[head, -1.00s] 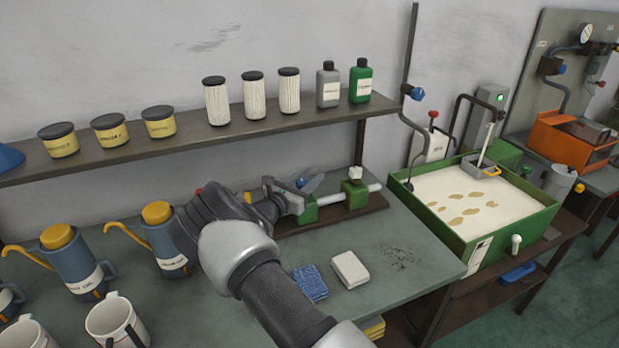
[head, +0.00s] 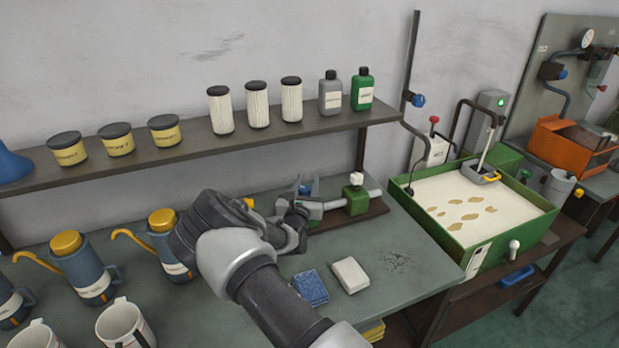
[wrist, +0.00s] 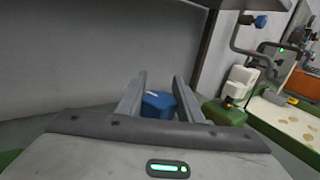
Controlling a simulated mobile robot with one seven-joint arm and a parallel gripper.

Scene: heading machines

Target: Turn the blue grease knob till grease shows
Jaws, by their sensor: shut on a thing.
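The blue grease knob (head: 305,190) is on a fixture with green blocks and a pale rod, at the back of the grey-green bench. Little of it shows in the head view, as my gripper is around it. In the wrist view the blue knob (wrist: 158,104) sits between the two grey fingers. My gripper (head: 308,186) is shut on it, with the fingers (wrist: 160,88) on its left and right sides. Part of the fixture is hidden behind my gripper and wrist. I see no grease at the knob; its outlet cannot be made out.
A green block with a white cap (head: 356,198) stands right of my gripper. A shelf (head: 200,146) with tins, filters and bottles runs above. A blue sponge (head: 310,288) and a white one (head: 350,275) lie in front. Oil cans (head: 82,275) stand left; a green tank (head: 470,240) stands right.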

